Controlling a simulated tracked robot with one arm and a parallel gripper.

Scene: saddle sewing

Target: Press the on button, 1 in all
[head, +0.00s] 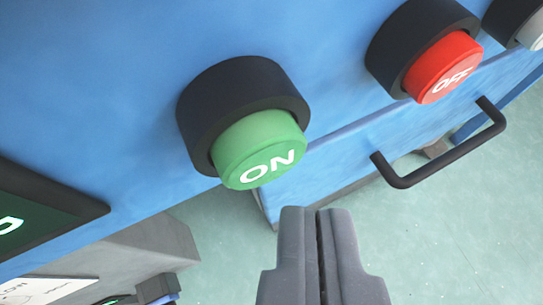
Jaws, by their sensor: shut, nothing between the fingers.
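The green ON button (259,147) sits in a thick black collar (240,92) on a blue panel. Its white "ON" label faces toward the lower right. My gripper (317,212) is shut and empty, with its two grey fingers side by side. In the head view its tips are below and a little right of the button. The tips and the button appear apart. How far the tips are from the button's face in depth, I cannot tell.
A red OFF button (442,68) in a black collar is to the right, with a grey button (531,30) at the corner. A black handle (440,160) juts out below OFF. A dark display (45,218) is at left. Pale green floor (450,230) shows below.

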